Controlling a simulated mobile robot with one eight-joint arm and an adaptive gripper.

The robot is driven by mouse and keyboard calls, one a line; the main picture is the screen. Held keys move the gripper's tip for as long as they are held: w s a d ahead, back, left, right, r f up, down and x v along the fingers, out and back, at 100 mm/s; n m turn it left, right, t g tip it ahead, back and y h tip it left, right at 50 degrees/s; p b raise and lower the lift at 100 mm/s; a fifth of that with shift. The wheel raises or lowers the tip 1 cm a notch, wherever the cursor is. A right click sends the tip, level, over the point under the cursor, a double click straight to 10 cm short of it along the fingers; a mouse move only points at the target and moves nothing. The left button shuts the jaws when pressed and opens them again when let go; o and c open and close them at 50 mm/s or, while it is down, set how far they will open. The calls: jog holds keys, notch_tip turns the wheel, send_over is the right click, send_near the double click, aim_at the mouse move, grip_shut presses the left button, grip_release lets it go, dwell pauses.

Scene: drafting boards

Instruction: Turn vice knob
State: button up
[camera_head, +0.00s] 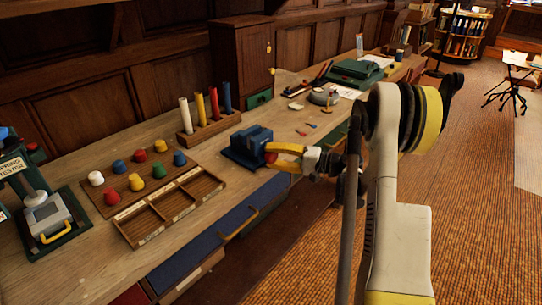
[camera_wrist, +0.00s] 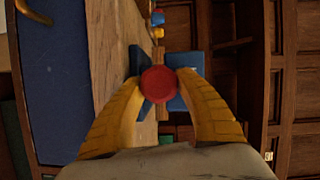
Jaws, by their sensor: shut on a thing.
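The blue vice (camera_head: 246,145) sits on the wooden workbench near its front edge in the head view. Its blue body also shows behind the knob in the wrist view (camera_wrist: 190,66). The round red vice knob (camera_wrist: 158,84) faces the wrist camera, between the two yellow fingertips. My gripper (camera_head: 271,153) reaches the vice from the right in the head view. In the wrist view my gripper (camera_wrist: 160,86) has one finger on each side of the knob, shut on it. In the head view the fingers hide most of the knob.
A wooden compartment tray (camera_head: 130,237), a board of coloured knobs (camera_head: 110,207) and a rack of coloured tubes (camera_head: 213,128) stand left of the vice. Small items lie on the bench to the right. A blue drawer with a yellow handle (camera_head: 238,224) is below. The carpeted floor (camera_head: 470,190) is open at right.

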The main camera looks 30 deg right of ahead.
jog(key=o, duration=1.2)
jog(key=shift+s, duration=0.1)
jog(key=shift+s+d, duration=0.15)
jog(key=v, duration=0.7)
jog(key=shift+s+d+r, duration=0.1)
jog(key=shift+d, duration=0.05)
